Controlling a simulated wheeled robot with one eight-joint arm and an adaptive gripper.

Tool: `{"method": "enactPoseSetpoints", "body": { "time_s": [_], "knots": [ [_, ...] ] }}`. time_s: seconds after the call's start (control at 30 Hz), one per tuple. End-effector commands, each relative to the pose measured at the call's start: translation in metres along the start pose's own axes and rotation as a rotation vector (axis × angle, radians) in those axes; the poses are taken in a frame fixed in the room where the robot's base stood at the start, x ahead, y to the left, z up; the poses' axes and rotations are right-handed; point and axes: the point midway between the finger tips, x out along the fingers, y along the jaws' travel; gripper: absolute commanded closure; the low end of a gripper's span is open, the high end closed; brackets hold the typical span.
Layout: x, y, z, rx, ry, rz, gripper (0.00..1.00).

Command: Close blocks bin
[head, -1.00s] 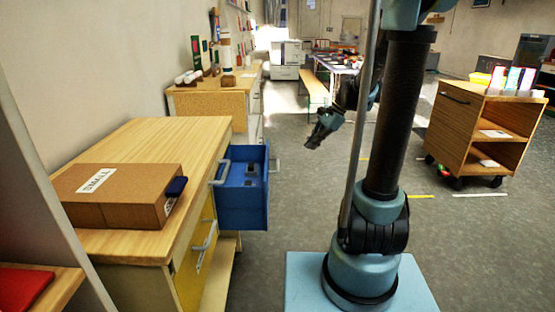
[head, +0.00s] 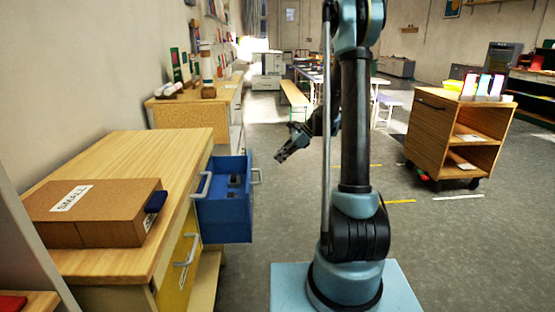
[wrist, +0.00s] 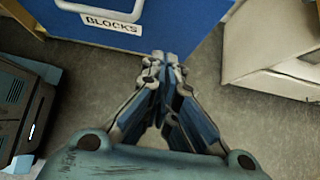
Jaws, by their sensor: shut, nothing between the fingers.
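The blocks bin is a blue drawer (head: 224,222) pulled out from the right side of the wooden cabinet in the head view. A few dark pieces lie inside it, and a light handle (head: 257,176) is on its front. In the wrist view its blue front (wrist: 180,20) fills the top, with a white "BLOCKS" label (wrist: 111,23) and part of the handle. My gripper (head: 279,158) is right of the drawer front in the head view, apart from it. In the wrist view my gripper (wrist: 166,58) is shut and empty, pointing towards the drawer front below the label.
A cardboard box marked "SMALL" (head: 100,212) sits on the cabinet top (head: 150,150). A yellow drawer front (head: 180,265) is below the blue drawer. A wheeled wooden cart (head: 430,140) stands at the right. Grey floor between them is open.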

Motion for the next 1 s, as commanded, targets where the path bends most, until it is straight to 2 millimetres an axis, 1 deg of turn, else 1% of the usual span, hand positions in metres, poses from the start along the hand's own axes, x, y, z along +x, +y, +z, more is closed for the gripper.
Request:
{"method": "enactPoseSetpoints", "body": {
  "time_s": [0.03,0.1,0.43,0.5,0.7,1.0],
  "knots": [
    [0.009,0.000,0.001,-0.002,0.000,0.003,1.00],
    [0.022,0.000,0.001,-0.002,0.000,0.003,1.00],
    [0.079,0.001,0.001,-0.003,0.000,0.002,1.00],
    [0.085,0.001,0.010,-0.003,0.000,0.003,1.00],
    [0.099,0.001,0.024,-0.001,0.000,0.002,1.00],
    [0.103,0.000,0.029,-0.001,0.000,0.000,1.00]
  ]
}}
